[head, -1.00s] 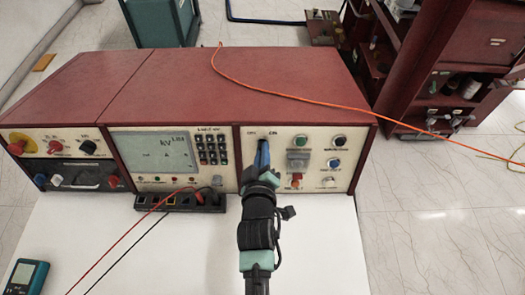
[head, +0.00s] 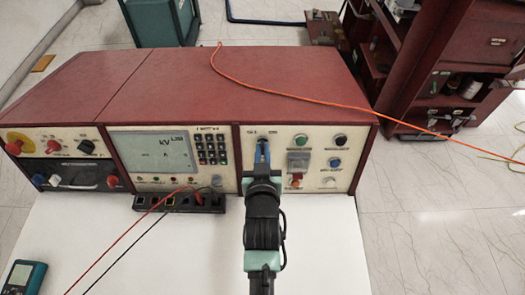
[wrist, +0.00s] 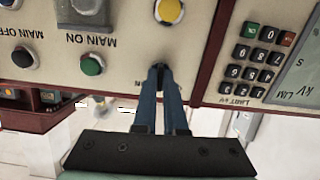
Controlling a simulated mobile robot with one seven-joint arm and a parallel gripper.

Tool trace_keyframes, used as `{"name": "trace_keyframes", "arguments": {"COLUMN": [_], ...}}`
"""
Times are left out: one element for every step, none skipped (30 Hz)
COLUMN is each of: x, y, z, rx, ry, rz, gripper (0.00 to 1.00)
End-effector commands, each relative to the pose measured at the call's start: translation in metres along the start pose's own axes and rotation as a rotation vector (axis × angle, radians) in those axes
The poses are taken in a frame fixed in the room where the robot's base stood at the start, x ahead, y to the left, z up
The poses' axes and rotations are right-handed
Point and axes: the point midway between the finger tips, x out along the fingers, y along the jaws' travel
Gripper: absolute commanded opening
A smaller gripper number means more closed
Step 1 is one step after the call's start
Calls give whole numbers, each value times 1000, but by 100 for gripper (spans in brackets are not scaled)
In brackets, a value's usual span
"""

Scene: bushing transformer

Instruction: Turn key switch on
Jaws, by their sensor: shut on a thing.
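The key switch (wrist: 159,67) is a small dark piece on the cream panel of the right-hand cabinet section, mostly hidden between my fingertips. My gripper (wrist: 159,76) is shut on it, with its two blue fingers pointing into the panel. In the head view my gripper (head: 263,143) reaches the panel's upper left, just below small lettering that I cannot read surely. The key's exact angle is hidden by the fingers.
The green button (head: 300,140) and black button (head: 339,141) are right of the key. A keypad (head: 211,149) and display (head: 151,152) are to its left. An orange cable (head: 290,93) crosses the red cabinet top (head: 200,85). A multimeter (head: 25,277) lies front left.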

Motion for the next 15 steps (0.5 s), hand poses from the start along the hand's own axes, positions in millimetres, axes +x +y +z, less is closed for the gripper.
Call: {"name": "trace_keyframes", "arguments": {"x": [0, 0, 0, 0, 0, 0, 0, 0, 0, 0, 0, 0, 0, 0, 0], "y": [0, 0, 0, 0, 0, 0, 0, 0, 0, 0, 0, 0, 0, 0, 0], "z": [1, 1, 1, 1, 1, 1, 1, 1, 1, 1, 1, 1, 1, 0, 0], "rx": [47, 75, 113, 142, 170, 208, 236, 265, 302, 331, 359, 396, 424, 451, 486], "ry": [-2, -2, -2, -2, -2, -2, -2, -2, -2, -2, -2, -2, -2, -2, -2], "rz": [-3, -5, -7, -9, -11, -13, -15, -17, -19, -21, -23, -25, -27, -29, -31], "gripper": [0, 0, 0, 0, 0, 0, 0, 0, 0, 0, 0, 0, 0, 0, 0]}}
